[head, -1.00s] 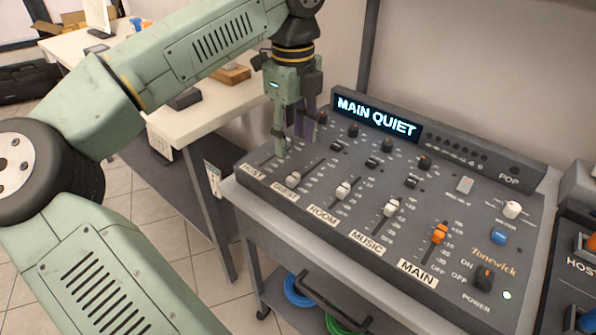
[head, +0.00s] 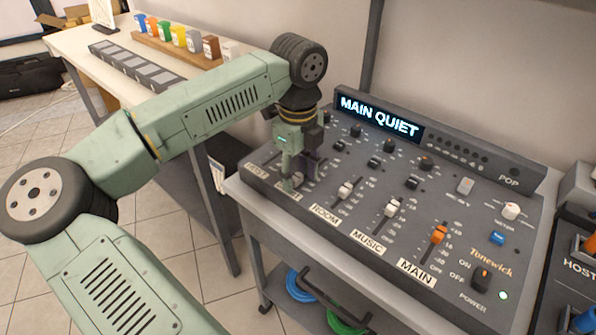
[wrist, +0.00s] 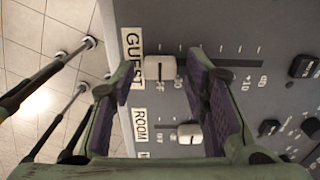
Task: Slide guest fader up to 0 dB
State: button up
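The guest fader's pale cap (wrist: 160,68) sits near the low end of its slot, by the GUEST label (wrist: 131,45), in the wrist view. My gripper (wrist: 161,72) is open, with one purple-padded finger on each side of the cap. A gap shows between the cap and each finger. In the head view my gripper (head: 293,181) is down at the front of the guest strip on the mixer (head: 330,225). It hides most of the cap and part of the GUEST label there.
The room fader (head: 345,190) stands just right of my gripper, followed by the music fader (head: 391,208) and orange main fader (head: 439,234). A lit display (head: 378,117) reads MAIN QUIET. Knobs line the back of the panel. A table (head: 62,42) with coloured items stands at the left.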

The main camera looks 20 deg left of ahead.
grip_shut()
dwell(0.6)
